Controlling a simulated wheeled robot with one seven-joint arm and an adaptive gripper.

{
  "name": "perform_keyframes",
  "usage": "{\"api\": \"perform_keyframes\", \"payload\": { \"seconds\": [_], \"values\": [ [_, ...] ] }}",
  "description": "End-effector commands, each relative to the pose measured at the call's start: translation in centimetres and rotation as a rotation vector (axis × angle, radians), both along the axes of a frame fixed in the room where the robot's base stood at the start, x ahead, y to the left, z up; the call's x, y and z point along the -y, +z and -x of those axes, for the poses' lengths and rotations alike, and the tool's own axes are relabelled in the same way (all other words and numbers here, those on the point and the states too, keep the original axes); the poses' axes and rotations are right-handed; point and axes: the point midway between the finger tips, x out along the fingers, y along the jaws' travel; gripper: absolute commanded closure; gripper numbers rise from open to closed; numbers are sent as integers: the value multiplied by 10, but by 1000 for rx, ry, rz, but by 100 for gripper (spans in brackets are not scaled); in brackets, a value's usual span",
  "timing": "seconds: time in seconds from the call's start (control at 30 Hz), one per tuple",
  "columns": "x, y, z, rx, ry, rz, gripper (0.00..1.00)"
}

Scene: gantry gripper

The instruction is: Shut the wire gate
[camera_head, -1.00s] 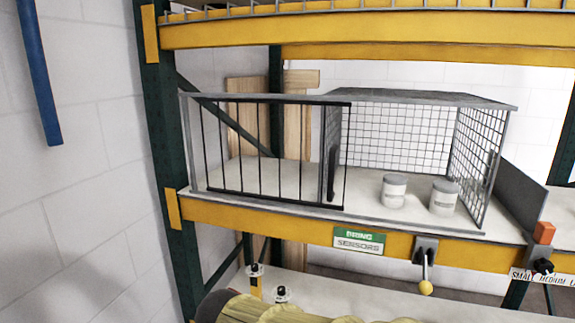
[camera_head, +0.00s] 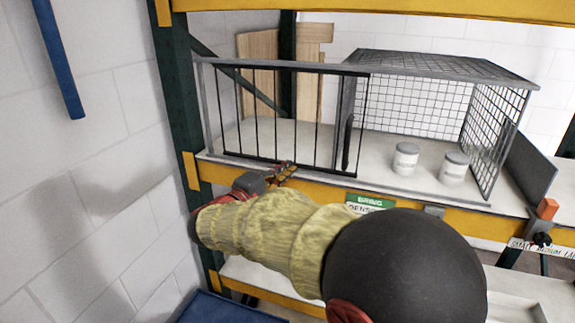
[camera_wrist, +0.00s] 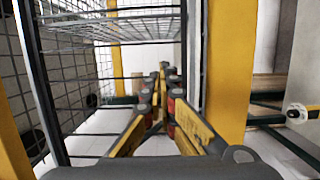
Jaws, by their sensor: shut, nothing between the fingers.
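The wire gate (camera_head: 290,115), a black frame with upright bars, stands on the left of the shelf front. Its right edge slightly overlaps the left front post of the grey mesh cage (camera_head: 440,66). The cage front is open to the right of the gate. My gripper (camera_head: 286,170) is at the shelf's front edge, by the gate's lower rail; I cannot tell whether it touches. In the wrist view my gripper (camera_wrist: 163,70) is shut and empty, fingers together, with mesh (camera_wrist: 70,75) to the left. My arm hides part of the shelf's front beam.
Two white tubs (camera_head: 405,159) (camera_head: 454,168) stand inside the cage. A yellow beam (camera_head: 330,195) runs along the shelf front, with a green sign (camera_head: 370,201). A green rack upright (camera_head: 180,90) is at the left. An orange block (camera_head: 547,208) sits at the right.

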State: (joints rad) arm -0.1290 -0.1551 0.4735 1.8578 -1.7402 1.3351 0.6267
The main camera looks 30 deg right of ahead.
Motion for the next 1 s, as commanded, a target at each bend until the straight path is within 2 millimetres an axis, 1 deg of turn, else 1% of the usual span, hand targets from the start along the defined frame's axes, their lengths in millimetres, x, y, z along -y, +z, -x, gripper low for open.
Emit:
{"api": "perform_keyframes", "payload": {
  "seconds": [0.03, 0.2, 0.4, 0.6, 1.0],
  "values": [
    [10, 2, -2, -1, -6, -1, 100],
    [38, 2, -15, -2, -5, 0, 100],
    [62, 2, -26, -1, -4, -1, 100],
    [71, 0, -31, -2, -1, -1, 100],
    [72, 0, -31, -1, -1, -2, 100]
  ]
}}
